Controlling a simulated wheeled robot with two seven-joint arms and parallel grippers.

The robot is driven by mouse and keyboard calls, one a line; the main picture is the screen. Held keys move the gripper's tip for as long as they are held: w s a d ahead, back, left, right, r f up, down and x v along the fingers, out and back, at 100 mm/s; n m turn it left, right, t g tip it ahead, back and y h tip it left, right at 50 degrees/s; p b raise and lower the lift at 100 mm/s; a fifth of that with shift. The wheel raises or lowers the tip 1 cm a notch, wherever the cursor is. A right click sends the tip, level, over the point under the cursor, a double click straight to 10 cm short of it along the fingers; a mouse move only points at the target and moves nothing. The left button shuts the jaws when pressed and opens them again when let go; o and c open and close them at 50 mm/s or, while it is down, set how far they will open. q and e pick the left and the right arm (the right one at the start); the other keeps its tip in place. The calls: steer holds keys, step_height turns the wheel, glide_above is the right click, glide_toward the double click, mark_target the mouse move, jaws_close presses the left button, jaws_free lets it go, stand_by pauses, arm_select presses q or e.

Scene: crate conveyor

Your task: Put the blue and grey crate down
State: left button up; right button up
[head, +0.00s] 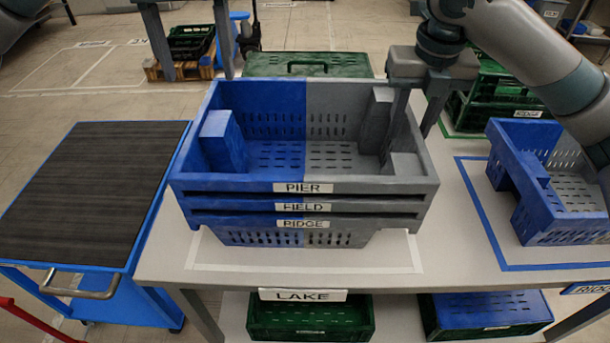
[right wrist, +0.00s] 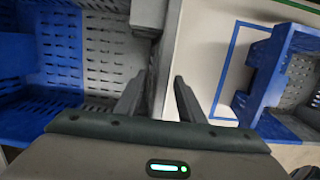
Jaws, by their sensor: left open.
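The blue and grey crate (head: 355,187) labelled PIER is blue on its left half and grey on its right. It sits level on top of a stack with the FIELD crate (head: 240,206) and the RIDGE crate (head: 345,235), and looks empty. My right gripper (head: 408,150) is at its right wall, one finger inside and one outside. The right wrist view shows these fingers (right wrist: 160,76) apart, with the grey wall (right wrist: 155,85) between them and a gap on the outer side. My left gripper (head: 199,78) is open and empty, beyond the stack's back left.
The stack stands on a white-outlined area of the table (head: 180,262), above a LAKE label (head: 303,295). Another blue and grey crate (head: 570,228) stands at right inside a blue outline. A blue cart (head: 150,220) with a dark top is at left. A green crate (head: 305,64) is behind.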

steer(key=shift+r, duration=0.15)
step_height(320, 180, up, 12)
steer(key=s, duration=0.1)
steer(key=shift+s+f, duration=0.2)
steer(key=shift+s, duration=0.2)
steer(key=shift+f, duration=0.1)
stand_by(0.6)
